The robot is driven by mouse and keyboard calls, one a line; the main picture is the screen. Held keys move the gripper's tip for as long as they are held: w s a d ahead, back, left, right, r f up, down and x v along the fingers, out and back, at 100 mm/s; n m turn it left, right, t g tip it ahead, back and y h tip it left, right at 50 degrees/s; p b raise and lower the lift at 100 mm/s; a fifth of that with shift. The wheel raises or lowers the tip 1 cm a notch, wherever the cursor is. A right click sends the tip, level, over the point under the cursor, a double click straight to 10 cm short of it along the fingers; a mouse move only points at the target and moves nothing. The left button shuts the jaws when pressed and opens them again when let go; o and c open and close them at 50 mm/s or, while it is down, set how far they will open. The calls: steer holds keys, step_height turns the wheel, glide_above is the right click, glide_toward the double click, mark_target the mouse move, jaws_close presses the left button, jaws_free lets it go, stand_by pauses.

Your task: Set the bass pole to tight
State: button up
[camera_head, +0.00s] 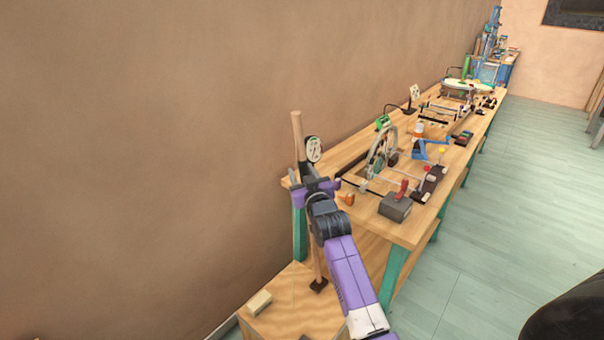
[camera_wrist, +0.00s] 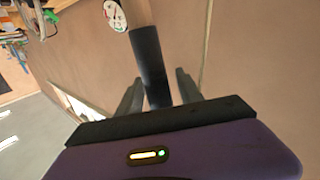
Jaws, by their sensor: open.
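The bass pole (camera_head: 296,130) is a wooden pole with a dark grip section; it rises from a low wooden box (camera_head: 290,318) near the wall, its foot partly behind my arm. My gripper (camera_head: 307,186) is at the pole's dark section. In the wrist view the dark grip (camera_wrist: 150,60) lies between the two open fingers of my gripper (camera_wrist: 158,88); I cannot tell whether they touch it. A round white dial with coloured marks (camera_head: 314,148) is beside the pole, and it also shows in the wrist view (camera_wrist: 114,14); its reading is too small to tell.
A long wooden workbench (camera_head: 408,232) with green legs runs back to the right, crowded with devices. A grey box with a red handle (camera_head: 395,207) sits at its near end. A pale block (camera_head: 259,302) lies on the low box.

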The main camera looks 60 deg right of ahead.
jaws_close()
stand_by(1.3)
